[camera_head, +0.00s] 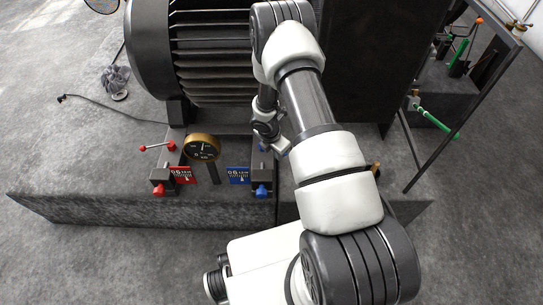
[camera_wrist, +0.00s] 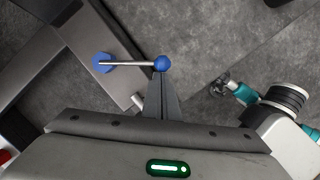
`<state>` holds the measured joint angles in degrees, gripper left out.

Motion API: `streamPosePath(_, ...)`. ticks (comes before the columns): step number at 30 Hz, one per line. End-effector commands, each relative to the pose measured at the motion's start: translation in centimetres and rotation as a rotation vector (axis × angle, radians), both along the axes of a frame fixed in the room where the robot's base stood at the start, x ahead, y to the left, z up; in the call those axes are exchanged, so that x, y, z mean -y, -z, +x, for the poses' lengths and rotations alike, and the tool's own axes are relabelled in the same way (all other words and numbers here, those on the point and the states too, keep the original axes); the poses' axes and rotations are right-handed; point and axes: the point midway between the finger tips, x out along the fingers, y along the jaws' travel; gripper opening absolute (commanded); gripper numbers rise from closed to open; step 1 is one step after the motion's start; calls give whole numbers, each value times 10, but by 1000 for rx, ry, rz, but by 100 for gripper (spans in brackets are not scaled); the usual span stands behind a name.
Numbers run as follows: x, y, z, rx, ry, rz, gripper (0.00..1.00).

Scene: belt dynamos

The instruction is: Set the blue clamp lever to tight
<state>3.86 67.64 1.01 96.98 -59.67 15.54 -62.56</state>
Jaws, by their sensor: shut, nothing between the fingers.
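The blue clamp lever shows in the wrist view as a thin metal rod (camera_wrist: 131,63) running from a round blue hub (camera_wrist: 102,62) at the left to a blue ball knob (camera_wrist: 161,63) at the right. My gripper (camera_wrist: 159,78) is shut and empty. Its fingertips are right at the ball knob in the picture; I cannot tell whether they touch it. In the head view, a blue knob (camera_head: 262,190) and a blue scale plate (camera_head: 238,175) stand right of the gauge, and my arm hides much of the lever.
A brass-rimmed gauge (camera_head: 202,148) stands left of the blue plate. A red scale plate (camera_head: 183,175) and a red lever (camera_head: 158,146) are further left. The large finned dynamo (camera_head: 210,55) rises behind. A green-handled lever (camera_head: 438,118) is at the right.

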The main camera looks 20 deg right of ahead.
Motion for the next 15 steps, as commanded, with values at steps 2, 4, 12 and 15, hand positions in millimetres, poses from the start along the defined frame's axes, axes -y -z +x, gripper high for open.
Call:
streamPosePath(2, 7, -1, 2, 1, -43, -3, 0)
streamPosePath(4, 6, -1, 2, 1, -38, -3, 0)
streamPosePath(12, 2, 0, 3, 1, -36, 0, 0)
streamPosePath(15, -2, 0, 6, 1, -36, 0, 0)
